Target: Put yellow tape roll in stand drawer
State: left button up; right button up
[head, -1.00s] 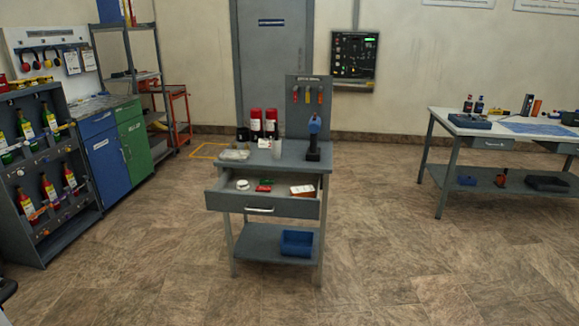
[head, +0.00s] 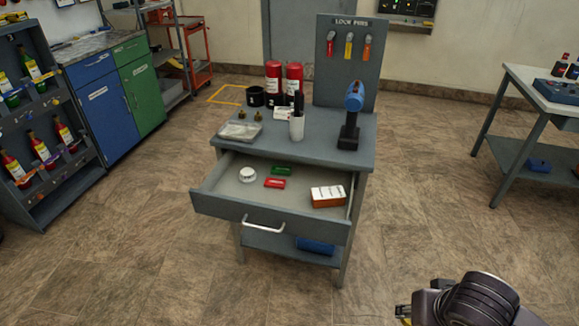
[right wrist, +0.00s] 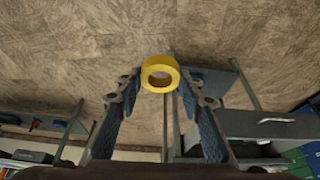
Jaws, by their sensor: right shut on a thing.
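The yellow tape roll (right wrist: 160,65) is held between the fingertips of my right gripper (right wrist: 159,80) in the right wrist view. In the head view my right gripper (head: 404,314) shows only in part at the bottom right, with a bit of yellow at its tip. The stand drawer (head: 215,182) is pulled open at the front of the grey stand (head: 320,145). It holds a white roll (head: 247,174), a green item (head: 282,170), a red item (head: 275,183) and an orange-and-white box (head: 328,196). My right gripper is in front and to the right of the drawer. My left gripper is not in view.
On the stand top are two red cylinders (head: 273,82), a white cup (head: 297,127), a clear tray (head: 240,131) and a blue-and-black tool (head: 352,115). A blue bin (head: 316,246) sits on its lower shelf. The drawer's left and front middle are bare. Floor around the stand is clear.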

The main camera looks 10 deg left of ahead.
aim_at(299, 203)
jog(key=i+l+u, duration=0.1)
jog(key=i+u, duration=0.3)
jog(key=i+l+u, duration=0.2)
jog(key=i+u, duration=0.4)
jog(key=k, duration=0.1)
